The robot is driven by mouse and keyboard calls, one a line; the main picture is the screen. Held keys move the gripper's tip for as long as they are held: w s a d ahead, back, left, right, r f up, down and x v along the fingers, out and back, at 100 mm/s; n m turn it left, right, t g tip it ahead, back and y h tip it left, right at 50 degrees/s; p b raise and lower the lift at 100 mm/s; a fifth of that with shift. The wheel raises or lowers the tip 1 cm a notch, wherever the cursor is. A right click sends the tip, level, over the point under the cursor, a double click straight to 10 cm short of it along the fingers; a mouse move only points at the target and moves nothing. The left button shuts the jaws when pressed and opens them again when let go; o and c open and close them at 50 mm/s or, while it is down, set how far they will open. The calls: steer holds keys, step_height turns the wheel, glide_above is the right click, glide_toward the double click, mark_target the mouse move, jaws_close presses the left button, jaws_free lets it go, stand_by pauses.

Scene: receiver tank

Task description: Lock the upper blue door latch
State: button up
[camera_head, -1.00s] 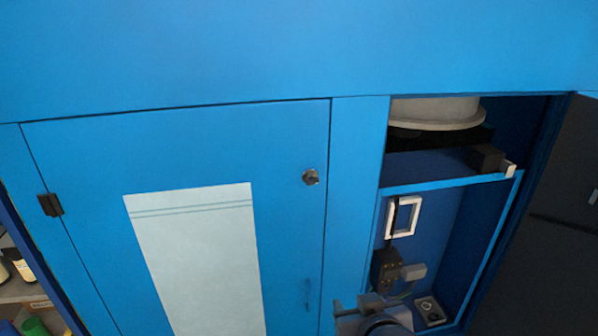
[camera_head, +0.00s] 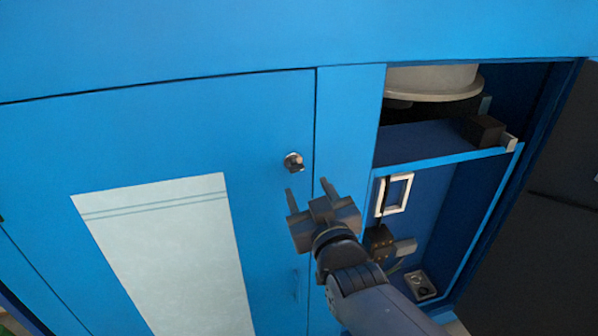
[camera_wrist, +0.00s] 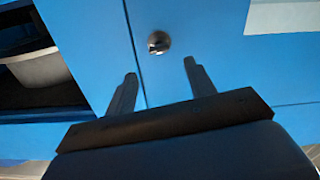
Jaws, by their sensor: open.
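The upper latch (camera_head: 293,162) is a small round dark metal knob near the right edge of the closed blue door (camera_head: 150,140). It also shows in the wrist view (camera_wrist: 159,42), ahead of the fingers and roughly between their lines. My gripper (camera_head: 308,193) is open and empty, just below and slightly right of the latch in the head view. In the wrist view both fingers (camera_wrist: 158,82) are spread apart with the blue panel beyond. The fingertips look apart from the latch; the exact gap cannot be told.
A pale panel (camera_head: 165,250) covers part of the door. To the right is an open compartment with a shelf (camera_head: 445,158), a white-framed part (camera_head: 397,195) and dark fittings. A dark door (camera_head: 560,210) stands open at far right.

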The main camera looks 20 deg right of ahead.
mark_target(298, 169)
steer(key=shift+w+p, duration=0.55)
steer(key=shift+w, duration=2.9)
steer(key=shift+c, duration=0.3)
